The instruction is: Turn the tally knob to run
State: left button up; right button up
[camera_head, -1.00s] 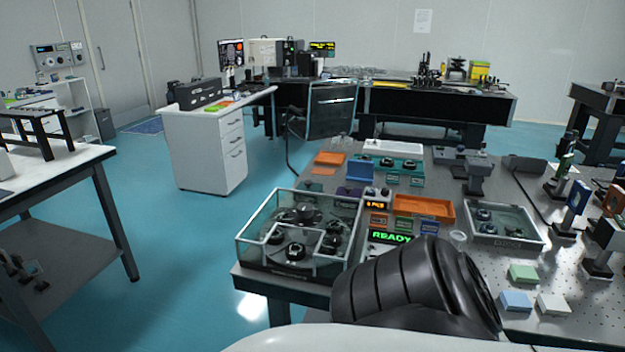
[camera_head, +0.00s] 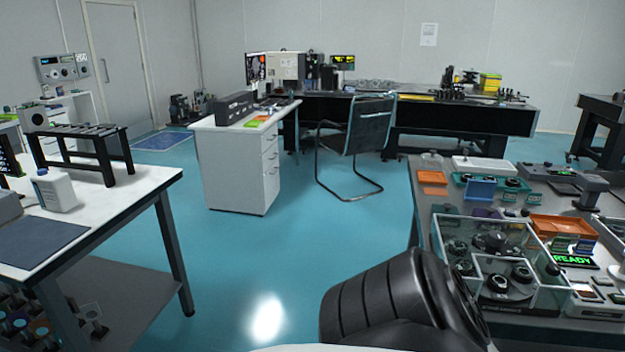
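No knob that I can read as the tally knob shows in the head view. A grey panel (camera_head: 62,68) with round dials or knobs and a small display is on the far left wall, too small to read. A white box with a dark round face (camera_head: 32,117) stands below it on the left, also too small to read. Neither of my grippers is in view. Only a black ribbed part of my own body shows at the bottom centre, well away from both.
A black optical table (camera_head: 425,195) with a glass-walled case (camera_head: 500,265) is at the right. A white desk (camera_head: 235,165) and a chair (camera_head: 368,125) stand ahead. Blue floor (camera_head: 300,235) is clear between.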

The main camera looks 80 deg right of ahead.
aim_at(525, 212)
jog(key=z, duration=4.2)
